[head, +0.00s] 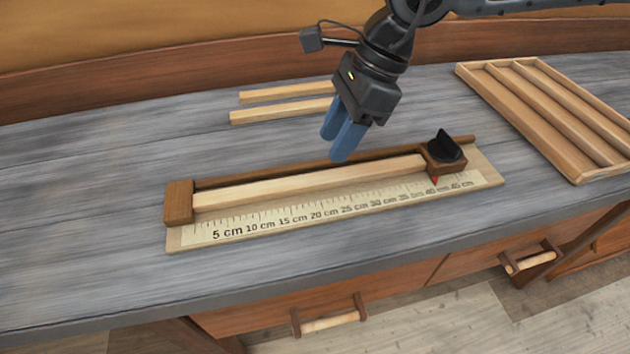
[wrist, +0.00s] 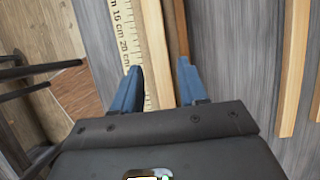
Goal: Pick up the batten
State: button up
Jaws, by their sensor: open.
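A pale wooden batten (head: 310,182) lies on the measuring board (head: 175,240), between a brown end block (head: 178,202) at its left and a sliding stop (head: 443,155) with a black knob at its right. My gripper (head: 336,147) is open and empty, with blue fingers pointing down over the board near its back rail. In the wrist view the batten (wrist: 156,50) runs between my two fingertips (wrist: 159,68), with the brown rail (wrist: 176,35) close beside it. The fingers look higher than the batten; the exact gap is unclear.
Two more pale battens (head: 280,110) lie on the grey bench behind the board, partly hidden by my gripper. A wooden tray with long slots (head: 482,90) lies at the right. The bench left of the board is clear. Drawers with handles (head: 330,322) are below the front edge.

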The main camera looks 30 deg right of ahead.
aim_at(315, 178)
jog(key=shift+p+x, duration=0.95)
jog(key=shift+x, duration=2.9)
jog(key=shift+s, duration=0.1)
grip_shut()
